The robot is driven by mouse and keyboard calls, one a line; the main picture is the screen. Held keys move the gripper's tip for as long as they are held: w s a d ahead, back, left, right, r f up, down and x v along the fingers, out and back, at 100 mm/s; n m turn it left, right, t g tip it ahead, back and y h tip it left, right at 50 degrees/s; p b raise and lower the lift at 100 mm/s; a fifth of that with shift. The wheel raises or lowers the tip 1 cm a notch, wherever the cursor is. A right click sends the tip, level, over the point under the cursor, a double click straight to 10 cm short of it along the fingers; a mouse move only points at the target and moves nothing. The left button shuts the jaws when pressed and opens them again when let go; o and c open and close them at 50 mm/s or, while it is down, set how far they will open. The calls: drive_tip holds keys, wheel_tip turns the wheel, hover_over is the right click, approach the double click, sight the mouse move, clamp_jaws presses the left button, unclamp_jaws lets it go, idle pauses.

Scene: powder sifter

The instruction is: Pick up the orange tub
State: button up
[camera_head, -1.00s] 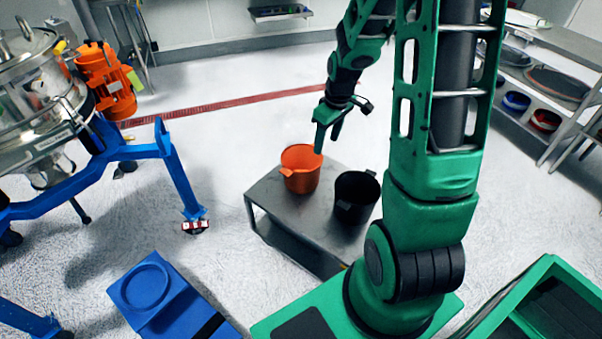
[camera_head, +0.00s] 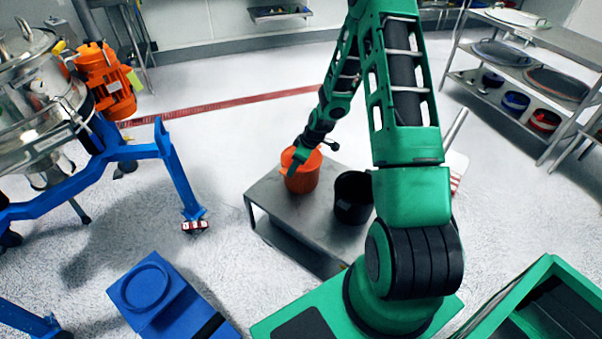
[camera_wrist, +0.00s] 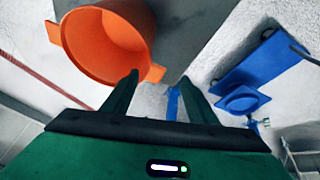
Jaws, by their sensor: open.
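The orange tub (camera_head: 302,178) stands upright on the low metal table (camera_head: 268,208), at its left far part. In the wrist view the tub (camera_wrist: 90,52) is at the upper left, seen into its open, empty-looking mouth. A tab on its rim reaches down beside my left finger. My green gripper (camera_head: 297,160) is at the tub's rim in the head view and hides part of it.
A black tub (camera_head: 353,198) stands close to the right of the orange one on the same table. A blue platform (camera_head: 165,300) lies in front left. A blue-framed machine (camera_head: 165,150) stands left. A shelf rack (camera_head: 530,75) is at right.

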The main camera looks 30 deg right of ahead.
drive_tip(key=shift+d+x, duration=0.15)
drive_tip(key=shift+x, duration=1.55)
drive_tip(key=shift+d+x, duration=0.15)
drive_tip(key=shift+x, duration=1.55)
drive_tip(key=shift+w, duration=0.2)
drive_tip(key=shift+c, duration=0.7)
clamp_jaws()
